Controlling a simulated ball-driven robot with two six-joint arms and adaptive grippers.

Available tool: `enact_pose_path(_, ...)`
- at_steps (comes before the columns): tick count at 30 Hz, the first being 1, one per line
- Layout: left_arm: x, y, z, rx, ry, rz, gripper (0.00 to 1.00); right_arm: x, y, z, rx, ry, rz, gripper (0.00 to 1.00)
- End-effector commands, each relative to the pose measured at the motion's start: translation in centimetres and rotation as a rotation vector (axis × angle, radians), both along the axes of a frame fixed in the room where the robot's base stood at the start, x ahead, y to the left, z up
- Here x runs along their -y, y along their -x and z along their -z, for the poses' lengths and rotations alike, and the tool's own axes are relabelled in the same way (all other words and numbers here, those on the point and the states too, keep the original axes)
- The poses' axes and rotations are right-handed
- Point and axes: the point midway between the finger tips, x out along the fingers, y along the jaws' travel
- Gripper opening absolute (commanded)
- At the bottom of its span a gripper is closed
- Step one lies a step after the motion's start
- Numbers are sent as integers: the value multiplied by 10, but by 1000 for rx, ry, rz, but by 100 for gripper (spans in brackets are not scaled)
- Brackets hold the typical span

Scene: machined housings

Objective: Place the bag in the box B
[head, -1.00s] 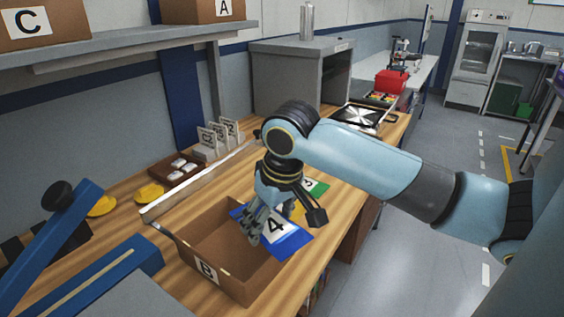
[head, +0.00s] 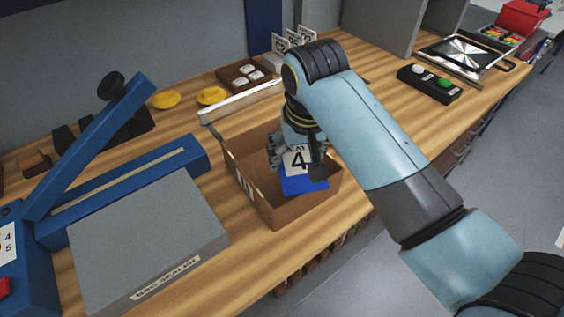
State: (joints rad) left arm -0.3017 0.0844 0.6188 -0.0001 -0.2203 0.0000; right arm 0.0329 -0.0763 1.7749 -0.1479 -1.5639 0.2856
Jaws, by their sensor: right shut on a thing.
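The bag (head: 305,186) is blue with a white label reading 4. My right gripper (head: 297,158) is shut on its upper part and holds it inside the outline of box B. Box B (head: 262,203) is an open brown carton in the middle of the bench, with its label on the left wall. The bag hangs label side toward me, between the box walls; I cannot tell whether its lower edge touches the floor of the box. My gripper and arm hide the box's far right part. My left gripper is not in view.
A grey bag sealer (head: 150,240) with a raised blue arm (head: 95,140) stands left of the box. A pale bar (head: 240,101) lies behind the box. Yellow pieces (head: 211,95), a brown tray (head: 243,76) and a black button box (head: 428,84) are farther back.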

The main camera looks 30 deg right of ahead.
Motion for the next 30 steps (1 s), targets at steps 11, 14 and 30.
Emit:
enact_pose_path(11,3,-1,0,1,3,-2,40,-9,-49,34,-1,1,0,34)
enact_pose_path(14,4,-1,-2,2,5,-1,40,-9,-48,48,-3,0,0,34)
enact_pose_path(30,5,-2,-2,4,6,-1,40,-9,-49,74,0,0,0,34)
